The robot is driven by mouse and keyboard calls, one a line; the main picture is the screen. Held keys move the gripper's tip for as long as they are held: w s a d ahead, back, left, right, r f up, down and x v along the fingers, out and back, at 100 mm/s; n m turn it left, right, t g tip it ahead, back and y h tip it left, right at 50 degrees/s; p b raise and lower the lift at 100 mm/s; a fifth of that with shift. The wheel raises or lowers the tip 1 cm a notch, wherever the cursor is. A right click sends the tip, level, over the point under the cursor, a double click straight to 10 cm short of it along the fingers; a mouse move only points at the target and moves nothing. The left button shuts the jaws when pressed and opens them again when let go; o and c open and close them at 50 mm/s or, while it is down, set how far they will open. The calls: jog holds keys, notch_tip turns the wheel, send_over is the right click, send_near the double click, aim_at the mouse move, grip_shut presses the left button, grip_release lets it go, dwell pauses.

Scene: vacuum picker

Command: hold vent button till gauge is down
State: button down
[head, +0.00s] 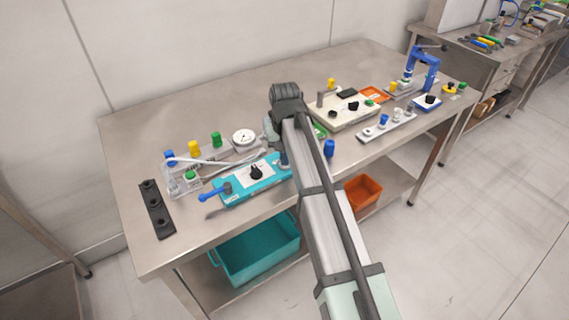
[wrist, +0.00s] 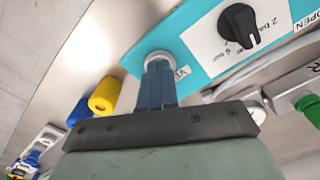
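The teal panel (head: 238,188) lies near the front edge of the bench, with a black knob (head: 256,173) on its white plate. It fills the top of the wrist view (wrist: 170,40). A round pale vent button (wrist: 158,57) sits by a partly covered label starting with "V". My gripper (wrist: 157,66) has its dark blue fingers together, tips at the button and covering much of it. I cannot tell how far the button is pressed. The white round gauge (head: 245,137) stands behind the panel in the head view; its needle is too small to read.
A clear fixture (head: 182,182) with coloured caps and a black rail (head: 157,210) lie to the left. A cream unit (head: 345,110) and a blue press (head: 424,70) stand to the right. In the wrist view, a yellow cylinder (wrist: 104,95) is close to the fingers.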

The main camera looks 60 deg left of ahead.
jog(key=shift+r, duration=0.1)
dwell(0.6)
jog(key=shift+r, duration=2.9)
